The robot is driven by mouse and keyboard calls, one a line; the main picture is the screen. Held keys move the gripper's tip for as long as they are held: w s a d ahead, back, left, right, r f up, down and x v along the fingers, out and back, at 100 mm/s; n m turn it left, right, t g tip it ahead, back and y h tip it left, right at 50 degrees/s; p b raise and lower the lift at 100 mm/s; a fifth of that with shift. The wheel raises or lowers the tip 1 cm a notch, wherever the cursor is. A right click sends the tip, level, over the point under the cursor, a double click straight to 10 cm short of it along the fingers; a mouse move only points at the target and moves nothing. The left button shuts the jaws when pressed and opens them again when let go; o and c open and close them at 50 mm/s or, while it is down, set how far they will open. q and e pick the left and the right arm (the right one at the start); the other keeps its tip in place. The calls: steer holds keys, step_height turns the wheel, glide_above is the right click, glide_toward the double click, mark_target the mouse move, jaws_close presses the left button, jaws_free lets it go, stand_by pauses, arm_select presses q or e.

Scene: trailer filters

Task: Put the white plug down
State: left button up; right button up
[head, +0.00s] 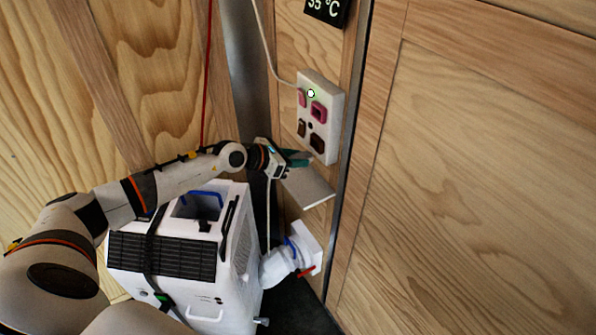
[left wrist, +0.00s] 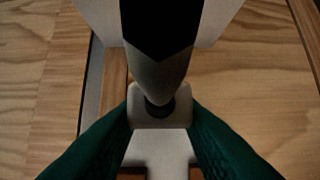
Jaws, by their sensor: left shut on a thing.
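My left gripper (head: 297,160) is at the lower left of the white socket box (head: 331,97) on the wall. In the left wrist view its green fingers (left wrist: 160,128) are shut on the white plug (left wrist: 146,108). A thick grey and dark shape, perhaps its cable, runs from the plug toward the camera. In the head view the plug is too small or hidden to make out. A pale flat ledge (head: 310,187) lies just below the fingers; I cannot tell whether the plug touches it. My right gripper does not show.
The socket box has pink and brown sockets and a small green-ringed light (head: 311,93). A white cable (head: 263,40) reaches its left side. A white machine (head: 240,240) with a white pipe fitting (head: 285,262) stands below my left arm. Wooden walls (head: 480,150) close in the corner.

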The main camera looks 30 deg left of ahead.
mark_target(298, 185)
arm_select(q)
steer(key=shift+w+d+f, duration=0.2)
steer(key=shift+w+f, duration=0.1)
steer(key=shift+f, duration=0.3)
steer(key=shift+s+f+b, duration=0.1)
steer(key=shift+f+b, duration=0.2)
steer(key=shift+f, duration=0.3)
step_height(298, 185, down, 4)
steer(key=shift+b, duration=0.55)
steer(key=shift+w+f, duration=0.2)
steer(key=shift+f, duration=0.15)
steer(key=shift+f+b, duration=0.45)
steer(key=shift+f, duration=0.15)
steer(key=o, duration=1.2)
steer(key=shift+r, duration=0.1)
steer(key=shift+c, duration=0.2)
